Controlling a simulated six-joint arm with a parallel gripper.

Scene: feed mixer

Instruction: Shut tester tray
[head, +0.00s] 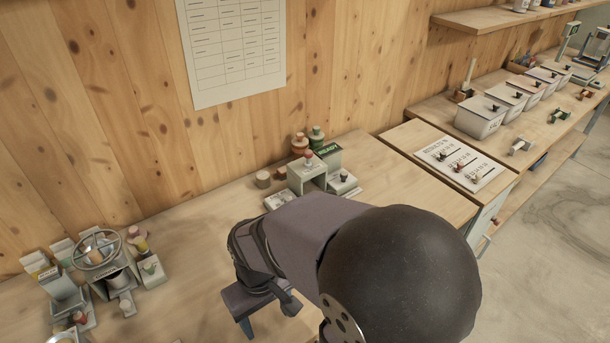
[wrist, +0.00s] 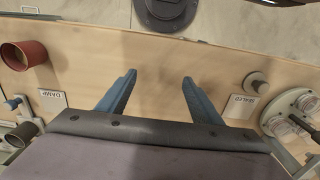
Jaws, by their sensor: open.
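The tester appears to be the grey, boxy unit (head: 307,176) with a red knob and a green READY display (head: 328,150), on the bench against the wood wall in the head view. A low, pale tray-like part (head: 279,200) shows at its front left, partly behind my arm. I cannot tell how far it is drawn out. My gripper (wrist: 158,88) is open and empty over bare bench in the wrist view, with its blue fingers apart. In the head view it is left of and nearer than the tester, mostly covered by my arm. The tester is not clearly identifiable in the wrist view.
A device with a hoop-like wheel (head: 97,250) and cartons (head: 40,268) stand at left. The wrist view shows a red cup (wrist: 23,55), DAMP card (wrist: 52,99) and SEALED card (wrist: 242,106).

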